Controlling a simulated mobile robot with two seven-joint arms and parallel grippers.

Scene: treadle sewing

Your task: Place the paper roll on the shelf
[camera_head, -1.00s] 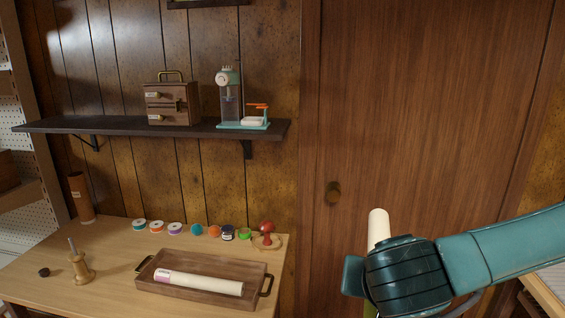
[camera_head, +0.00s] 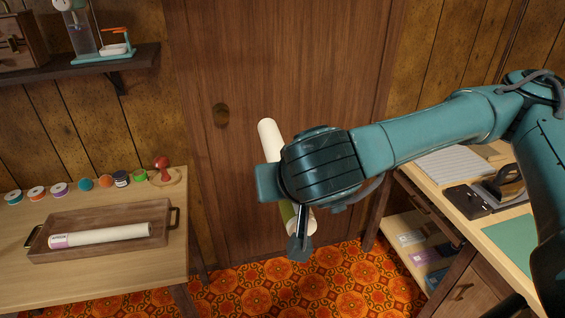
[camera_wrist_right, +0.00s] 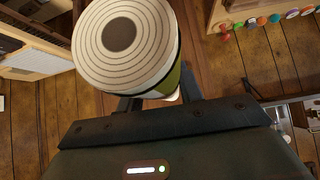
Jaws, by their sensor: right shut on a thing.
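My right gripper (camera_head: 285,214) is shut on a long white paper roll (camera_head: 270,140) with a green band, held tilted in front of the wooden door. The hand hides the roll's middle. In the right wrist view the roll's ringed end (camera_wrist_right: 120,40) shows large, close to my right gripper (camera_wrist_right: 160,102). The dark wall shelf (camera_head: 125,60) is at the upper left, apart from the roll, and is cut off by the picture's edge. A second white roll with a pink label (camera_head: 105,235) lies in a wooden tray on the left table. My left gripper is not in view.
The wooden tray (camera_head: 165,240) is on the left table (camera_head: 120,285), with several thread spools and a red-knobbed stamp behind it. The shelf bears a drawer box and a teal scale (camera_head: 103,55). A right-hand bench (camera_head: 430,190) has a lower shelf. Patterned floor lies between them.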

